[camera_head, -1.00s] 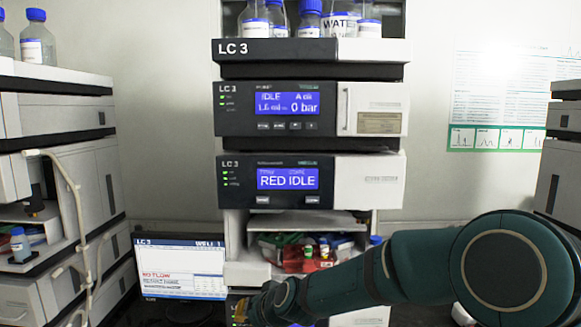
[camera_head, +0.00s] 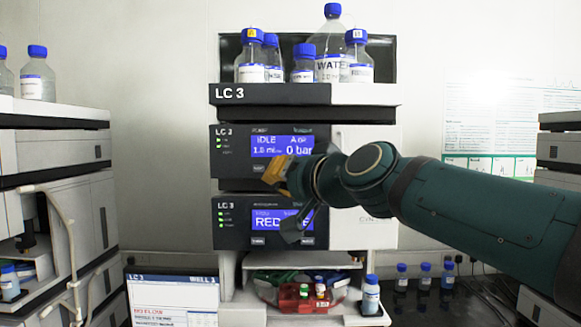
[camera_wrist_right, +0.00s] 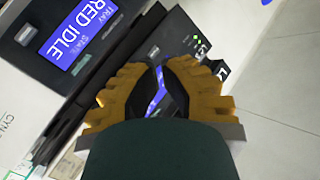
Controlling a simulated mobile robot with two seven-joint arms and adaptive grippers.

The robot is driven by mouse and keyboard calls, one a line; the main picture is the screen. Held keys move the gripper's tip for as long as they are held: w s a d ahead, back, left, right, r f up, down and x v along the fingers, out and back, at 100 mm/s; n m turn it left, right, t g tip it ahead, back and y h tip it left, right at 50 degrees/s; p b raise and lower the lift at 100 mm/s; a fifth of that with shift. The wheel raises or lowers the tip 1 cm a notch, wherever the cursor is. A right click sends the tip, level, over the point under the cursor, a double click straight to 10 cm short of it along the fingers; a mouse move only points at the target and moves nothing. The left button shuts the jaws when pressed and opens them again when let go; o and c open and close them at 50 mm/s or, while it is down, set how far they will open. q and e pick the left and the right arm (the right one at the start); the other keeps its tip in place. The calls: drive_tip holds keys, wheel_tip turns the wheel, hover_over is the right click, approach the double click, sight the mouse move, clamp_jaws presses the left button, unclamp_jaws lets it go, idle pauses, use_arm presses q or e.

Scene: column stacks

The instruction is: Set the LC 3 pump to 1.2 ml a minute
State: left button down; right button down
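The LC 3 pump (camera_head: 230,152) is the upper of two stacked modules in the head view. Its blue display (camera_head: 282,145) reads IDLE, about 1.0 ml and 0 bar; smaller text is blurred. My right gripper (camera_head: 284,202) is in front of the stack, between the pump's lower edge and the module below, and holds nothing. In the wrist view its yellow fingers (camera_wrist_right: 160,80) look apart, with a blue display partly visible between them. I cannot tell whether they touch the panel. My left gripper is out of view.
The lower module (camera_head: 228,225) has a RED IDLE display, partly hidden by my gripper. Bottles (camera_head: 332,55) stand on the top tray (camera_head: 270,95). Below are an open bay with a red tray (camera_head: 300,298) and a monitor (camera_head: 170,300). Other stacks flank both sides.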

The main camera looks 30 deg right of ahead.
drive_tip(key=shift+s+r, duration=0.2)
drive_tip(key=shift+r, duration=0.2)
drive_tip(key=shift+w, duration=0.1)
drive_tip(key=w+d, duration=0.4)
drive_tip(key=w, duration=0.3)
drive_tip(key=shift+w+d+p, duration=0.2)
drive_tip(key=shift+d+p, duration=0.1)
drive_tip(key=shift+p, duration=0.05)
idle(1.4)
drive_tip(key=shift+w+d, duration=0.2)
drive_tip(key=shift+w, duration=0.2)
drive_tip(key=shift+w+d, duration=0.2)
drive_tip(key=shift+w, duration=0.1)
idle(0.8)
drive_tip(key=shift+s+a, duration=0.45)
drive_tip(key=shift+s, duration=0.3)
